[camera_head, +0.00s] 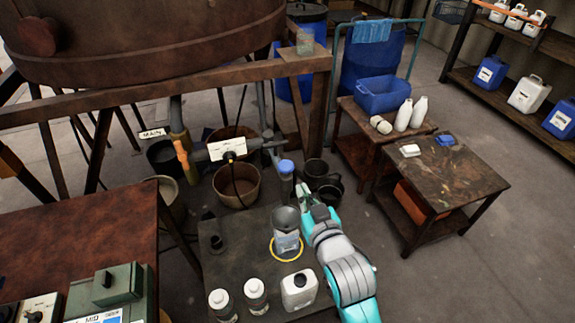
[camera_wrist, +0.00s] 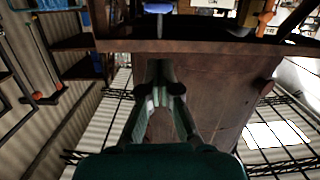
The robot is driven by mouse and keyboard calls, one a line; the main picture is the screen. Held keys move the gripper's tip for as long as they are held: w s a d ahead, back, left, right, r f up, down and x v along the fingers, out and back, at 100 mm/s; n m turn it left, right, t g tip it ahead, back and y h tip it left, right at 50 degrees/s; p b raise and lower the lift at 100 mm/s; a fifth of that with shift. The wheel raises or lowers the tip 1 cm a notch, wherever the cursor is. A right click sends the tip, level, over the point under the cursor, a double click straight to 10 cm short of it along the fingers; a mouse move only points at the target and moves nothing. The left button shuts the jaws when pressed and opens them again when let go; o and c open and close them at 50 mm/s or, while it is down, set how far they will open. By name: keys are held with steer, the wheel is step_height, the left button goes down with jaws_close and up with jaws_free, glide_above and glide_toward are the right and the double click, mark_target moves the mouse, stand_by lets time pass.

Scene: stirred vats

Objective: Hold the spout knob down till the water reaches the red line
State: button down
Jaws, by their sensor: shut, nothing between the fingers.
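The blue spout knob (camera_head: 286,166) sits atop a dark upright piece at the end of the grey pipe. Below it, a clear container (camera_head: 287,243) with a grey funnel (camera_head: 286,218) in its mouth stands inside a yellow ring (camera_head: 274,250) on the dark low table. My gripper (camera_head: 302,188) is shut and empty, just right of and slightly below the knob in the picture; contact cannot be told. In the wrist view, my shut fingers (camera_wrist: 160,68) point toward a blue part (camera_wrist: 158,7) at the top edge, probably the knob. No red line or water level can be made out.
White bottles (camera_head: 256,295) and a white jug (camera_head: 299,290) stand on the low table's (camera_head: 228,270) front. A white-labelled valve (camera_head: 227,149) and pipes lie left of the knob, with buckets (camera_head: 237,185) below. A rusty vat (camera_head: 150,45) looms above.

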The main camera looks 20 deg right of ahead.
steer(key=shift+w+r, duration=1.15)
glide_above(288, 167)
steer(key=s, duration=0.2)
steer(key=f, duration=0.4)
steer(key=shift+w+a, duration=0.15)
steer(key=shift+a, duration=0.1)
steer(key=shift+w+f, duration=0.1)
steer(key=shift+f, duration=0.6)
